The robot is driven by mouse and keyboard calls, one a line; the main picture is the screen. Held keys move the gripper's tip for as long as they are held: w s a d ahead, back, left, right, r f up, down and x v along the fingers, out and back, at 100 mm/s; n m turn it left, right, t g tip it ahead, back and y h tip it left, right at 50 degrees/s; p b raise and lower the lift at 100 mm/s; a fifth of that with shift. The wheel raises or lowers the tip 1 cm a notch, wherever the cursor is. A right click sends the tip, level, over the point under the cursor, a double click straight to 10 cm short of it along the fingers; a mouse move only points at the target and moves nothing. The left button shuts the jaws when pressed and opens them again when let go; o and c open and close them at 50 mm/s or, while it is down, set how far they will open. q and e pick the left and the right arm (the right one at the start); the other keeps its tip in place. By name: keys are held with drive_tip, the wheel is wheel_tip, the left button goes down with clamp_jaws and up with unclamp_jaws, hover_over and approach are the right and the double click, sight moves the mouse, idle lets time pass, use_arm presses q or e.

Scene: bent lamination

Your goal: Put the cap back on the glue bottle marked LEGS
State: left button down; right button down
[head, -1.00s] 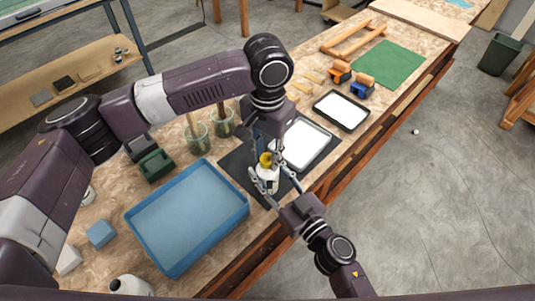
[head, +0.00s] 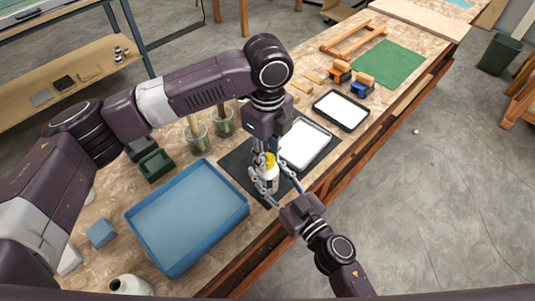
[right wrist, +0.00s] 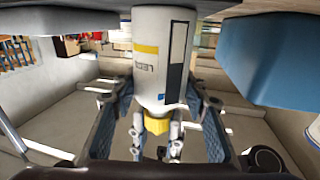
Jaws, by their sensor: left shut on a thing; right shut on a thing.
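The white glue bottle (head: 268,180) stands upright over the dark mat, with its yellow cap (head: 270,159) at the top. In the right wrist view the bottle (right wrist: 150,80) is upside down, with a yellow band and small lettering that looks like LEGS. My right gripper (head: 272,190) is shut on the bottle, its fingers on either side. My left gripper (head: 265,160) comes down from above and is shut on the cap. In the right wrist view the cap (right wrist: 157,123) is at the bottle's neck end; I cannot tell how fully it is seated.
A blue tray (head: 243,214) lies left of the bottle. A white-topped tray (head: 305,143) is just to the right on the mat (head: 236,165). Glass jars (head: 197,140) with brushes and a green box (head: 156,165) stand behind. The bench's front edge is close by.

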use_arm(q)
drive_tip(key=shift+m, duration=1.1)
drive_tip(key=c, duration=1.5)
unclamp_jaws()
wheel_tip(320, 180, up, 12)
drive_tip(key=shift+r, duration=0.1)
use_arm(e)
drive_tip(key=c, duration=1.1)
unclamp_jaws()
